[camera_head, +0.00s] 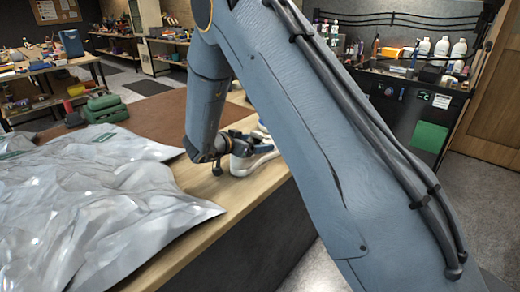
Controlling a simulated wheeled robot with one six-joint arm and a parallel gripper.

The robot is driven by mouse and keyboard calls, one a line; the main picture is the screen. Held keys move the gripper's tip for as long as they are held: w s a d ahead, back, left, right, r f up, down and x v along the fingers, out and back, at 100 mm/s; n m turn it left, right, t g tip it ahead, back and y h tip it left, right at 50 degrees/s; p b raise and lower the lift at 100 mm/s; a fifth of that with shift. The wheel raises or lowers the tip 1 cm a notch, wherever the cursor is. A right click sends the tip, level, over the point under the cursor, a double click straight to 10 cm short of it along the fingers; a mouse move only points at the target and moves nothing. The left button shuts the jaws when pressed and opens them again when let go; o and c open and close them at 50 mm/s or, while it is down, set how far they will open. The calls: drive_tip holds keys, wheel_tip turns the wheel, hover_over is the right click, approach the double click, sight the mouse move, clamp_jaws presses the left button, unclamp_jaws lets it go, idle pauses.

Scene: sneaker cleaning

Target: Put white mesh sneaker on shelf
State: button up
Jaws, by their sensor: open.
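A white sneaker (254,158) sits on the wooden table near its right edge. My arm covers part of it, so only its light sole and a bit of the upper show. My gripper (243,143) is at the end of my grey-blue arm, right at the sneaker. It is open, and its fingers are small and partly hidden, so I cannot tell whether they touch the shoe. No shelf for the shoe can be clearly made out.
A large crumpled silver sheet (80,205) covers the table's left front. A dark counter with bottles (440,50) is at the back right. Floor (490,190) shows at the right.

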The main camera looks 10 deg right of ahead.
drive_tip(key=shift+w+d+f, duration=0.25)
drive_tip(key=shift+w+d, duration=0.05)
drive_tip(key=shift+d, duration=0.1)
drive_tip(key=c, duration=1.5)
